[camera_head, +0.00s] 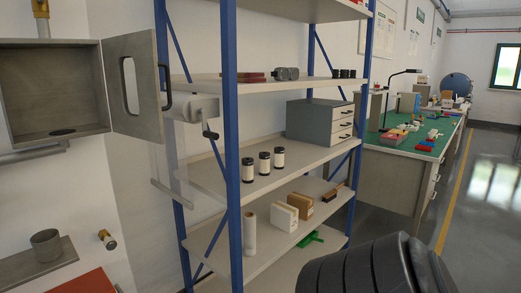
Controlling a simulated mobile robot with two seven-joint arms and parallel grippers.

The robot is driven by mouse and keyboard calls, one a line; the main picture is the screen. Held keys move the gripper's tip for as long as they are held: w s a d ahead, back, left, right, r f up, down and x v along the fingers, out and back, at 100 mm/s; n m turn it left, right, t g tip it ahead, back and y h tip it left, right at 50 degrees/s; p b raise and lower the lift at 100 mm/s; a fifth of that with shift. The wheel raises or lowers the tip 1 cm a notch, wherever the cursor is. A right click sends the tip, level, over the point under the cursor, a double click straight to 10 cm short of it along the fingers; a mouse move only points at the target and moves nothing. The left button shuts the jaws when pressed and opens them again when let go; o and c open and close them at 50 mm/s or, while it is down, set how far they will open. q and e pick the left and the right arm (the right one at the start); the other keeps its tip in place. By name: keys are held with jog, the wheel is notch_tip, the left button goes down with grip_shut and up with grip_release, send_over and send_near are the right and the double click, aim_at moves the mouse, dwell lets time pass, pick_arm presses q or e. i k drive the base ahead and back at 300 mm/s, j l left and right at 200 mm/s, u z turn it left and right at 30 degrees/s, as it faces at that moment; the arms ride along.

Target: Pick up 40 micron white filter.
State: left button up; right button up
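Three white canisters with black ends stand in a row on the middle shelf above: left (247,170), middle (264,163) and right (279,157). Any labels on them are too small to read. Neither of my grippers is in view. A dark ribbed shape at the bottom right looks like part of my own arm.
A blue shelf post (231,130) stands just left of the canisters. White (284,217) and brown (300,206) boxes are right of the cylinder, with a green item (309,240) nearby. A grey drawer unit (320,122) fills the middle shelf's right. An open cabinet door (130,85) juts out left.

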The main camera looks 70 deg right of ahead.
aim_at(265, 157)
jog(key=l+z, duration=0.15)
jog(key=l, duration=0.7)
jog(key=k+l+z, duration=0.1)
jog(key=l, duration=0.7)
jog(key=l+z, duration=0.15)
jog(key=l, duration=0.7)
jog(key=i+l+z, duration=0.15)
jog(key=l, duration=0.7)
jog(key=l+z, duration=0.1)
jog(key=l, duration=0.7)
